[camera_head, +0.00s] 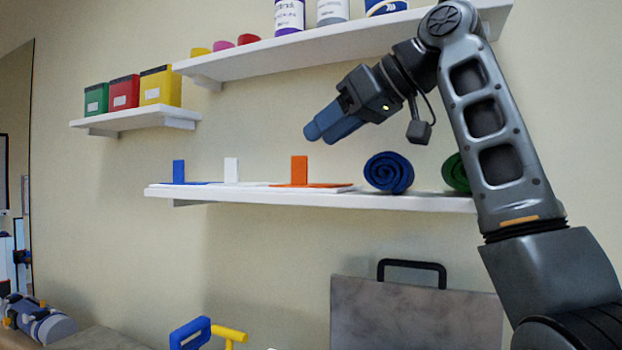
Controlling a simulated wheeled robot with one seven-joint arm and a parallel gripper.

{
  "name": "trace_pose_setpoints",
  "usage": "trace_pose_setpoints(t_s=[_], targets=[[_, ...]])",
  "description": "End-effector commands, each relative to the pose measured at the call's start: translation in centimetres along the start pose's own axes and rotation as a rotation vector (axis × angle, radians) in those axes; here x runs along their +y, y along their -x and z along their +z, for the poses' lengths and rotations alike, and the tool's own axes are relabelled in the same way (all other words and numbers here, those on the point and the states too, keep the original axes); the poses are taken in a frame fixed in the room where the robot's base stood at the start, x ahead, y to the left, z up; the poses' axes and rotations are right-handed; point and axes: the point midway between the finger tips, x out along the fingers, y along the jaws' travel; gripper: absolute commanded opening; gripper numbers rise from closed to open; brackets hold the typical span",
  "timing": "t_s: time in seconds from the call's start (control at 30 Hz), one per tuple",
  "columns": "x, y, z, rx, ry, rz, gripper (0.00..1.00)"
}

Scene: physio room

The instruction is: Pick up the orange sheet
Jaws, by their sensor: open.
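The orange sheet (299,170) is on the lower white wall shelf. An upright orange tab shows, with a flat orange part spread at its foot along the shelf. My gripper (313,132) is in the air above the shelf, just above and slightly right of the upright orange tab in the picture, apart from it. Its blue fingers point down and to the left. The gripper is open and nothing shows between the fingers, though they overlap from this side.
On the lower shelf (420,202), a white sheet (231,170) and a blue sheet (179,172) lie left of the orange one. A blue roll (389,172) and a green roll (455,172) are to its right. An upper shelf (340,48) with jars overhangs my gripper.

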Motion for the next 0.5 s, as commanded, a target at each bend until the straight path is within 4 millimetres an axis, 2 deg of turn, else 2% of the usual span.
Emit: trace_pose_setpoints(t_s=[0.5], targets=[[0.5, -6.0, 0.0, -0.001, -0.002, 0.000, 0.44]])
